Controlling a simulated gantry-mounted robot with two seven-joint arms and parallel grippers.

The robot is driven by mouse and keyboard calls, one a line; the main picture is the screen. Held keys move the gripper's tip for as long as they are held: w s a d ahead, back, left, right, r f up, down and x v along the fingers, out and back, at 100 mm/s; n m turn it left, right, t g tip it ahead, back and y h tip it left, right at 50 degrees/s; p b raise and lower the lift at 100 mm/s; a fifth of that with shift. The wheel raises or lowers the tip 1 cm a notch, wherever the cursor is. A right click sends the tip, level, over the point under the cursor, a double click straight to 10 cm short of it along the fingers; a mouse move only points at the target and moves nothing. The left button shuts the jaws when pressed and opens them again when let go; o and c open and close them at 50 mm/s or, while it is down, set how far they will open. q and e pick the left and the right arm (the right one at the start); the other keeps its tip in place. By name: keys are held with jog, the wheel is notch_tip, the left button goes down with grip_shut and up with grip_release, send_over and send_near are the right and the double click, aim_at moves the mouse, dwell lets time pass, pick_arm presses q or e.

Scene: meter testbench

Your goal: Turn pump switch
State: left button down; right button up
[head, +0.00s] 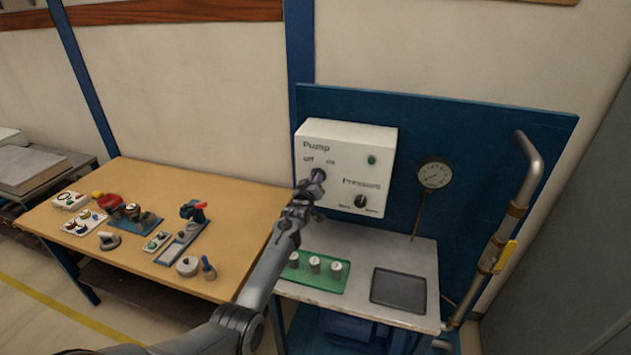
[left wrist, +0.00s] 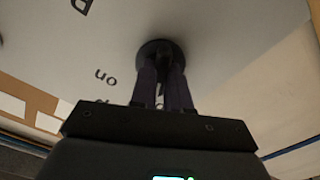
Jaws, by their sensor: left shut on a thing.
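The white pump box (head: 346,140) is mounted on the blue panel and carries the labels Pump, off and on, and Pressure. My left gripper (head: 317,176) reaches the pump switch below the off and on labels. In the left wrist view the gripper (left wrist: 163,82) is shut on the round black pump switch (left wrist: 160,52), its fingers on both sides of the knob. In the head view the fingers hide most of the switch, so its pointing direction is hard to tell. My right gripper is not in view.
A pressure knob (head: 360,201) and a green lamp (head: 372,160) sit on the same box. A gauge (head: 434,173) and a pipe with a yellow handle (head: 505,256) are to the right. Below are a green tray (head: 318,283) and a dark tray (head: 398,289).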

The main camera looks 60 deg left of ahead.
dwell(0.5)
pick_arm(q)
jog(key=c, duration=1.1)
grip_release()
jog(key=v, duration=1.1)
jog(key=shift+a, duration=0.1)
